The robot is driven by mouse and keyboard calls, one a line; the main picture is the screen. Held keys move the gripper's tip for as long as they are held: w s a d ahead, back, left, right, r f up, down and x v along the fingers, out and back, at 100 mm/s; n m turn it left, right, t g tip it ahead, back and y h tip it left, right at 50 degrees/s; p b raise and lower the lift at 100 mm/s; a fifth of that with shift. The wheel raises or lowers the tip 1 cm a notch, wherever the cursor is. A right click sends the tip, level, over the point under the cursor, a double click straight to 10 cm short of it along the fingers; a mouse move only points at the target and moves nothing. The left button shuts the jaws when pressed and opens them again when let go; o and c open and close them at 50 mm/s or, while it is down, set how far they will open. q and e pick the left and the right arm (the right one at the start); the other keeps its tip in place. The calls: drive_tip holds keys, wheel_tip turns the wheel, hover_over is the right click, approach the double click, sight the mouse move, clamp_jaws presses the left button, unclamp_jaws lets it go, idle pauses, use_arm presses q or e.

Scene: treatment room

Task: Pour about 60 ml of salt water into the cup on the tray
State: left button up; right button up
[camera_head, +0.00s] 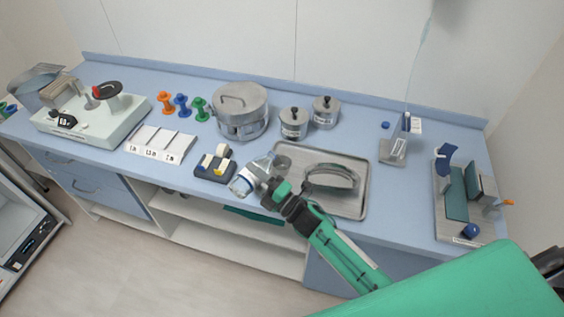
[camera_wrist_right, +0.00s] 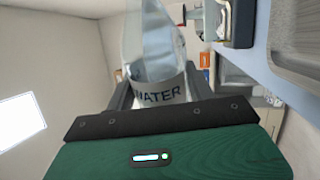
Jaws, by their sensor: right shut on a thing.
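My right gripper (camera_head: 262,184) is shut on a clear bottle (camera_head: 244,182), held at the counter's front edge, just left of the tray. The bottle looks tilted in the head view, its narrower end towards the tray. In the right wrist view the bottle (camera_wrist_right: 160,55) stands between the fingers (camera_wrist_right: 158,92), and its label reads "WATER"; the rest of the label is hidden. The metal tray (camera_head: 352,203) lies on the counter. A small cup (camera_head: 283,161) appears to stand at its far left corner, partly behind the bottle's end. My left gripper is not in view.
A curved metal dish (camera_head: 330,178) lies on the tray, close to my gripper. A tape dispenser (camera_head: 214,167) stands left of the bottle. Lidded canisters (camera_head: 293,122) and a steel pot (camera_head: 240,108) stand behind. The counter right of the tray is partly clear.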

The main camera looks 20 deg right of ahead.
idle(0.8)
drive_tip(key=n, duration=0.2)
drive_tip(key=f+n+g+y+b, duration=0.1)
drive_tip(key=n, duration=0.1)
drive_tip(key=shift+s+a+b, duration=0.2)
drive_tip(key=shift+b, duration=0.1)
drive_tip(key=shift+n, duration=0.5)
drive_tip(key=shift+w+d+r+n+g+y, duration=0.1)
drive_tip(key=shift+d+r+n+g+y, duration=0.1)
drive_tip(key=shift+n, duration=0.35)
drive_tip(key=shift+w+d+r+n+g+y, duration=0.1)
drive_tip(key=shift+r+n+g+y, duration=0.1)
drive_tip(key=shift+n, duration=0.35)
drive_tip(key=shift+a, duration=0.1)
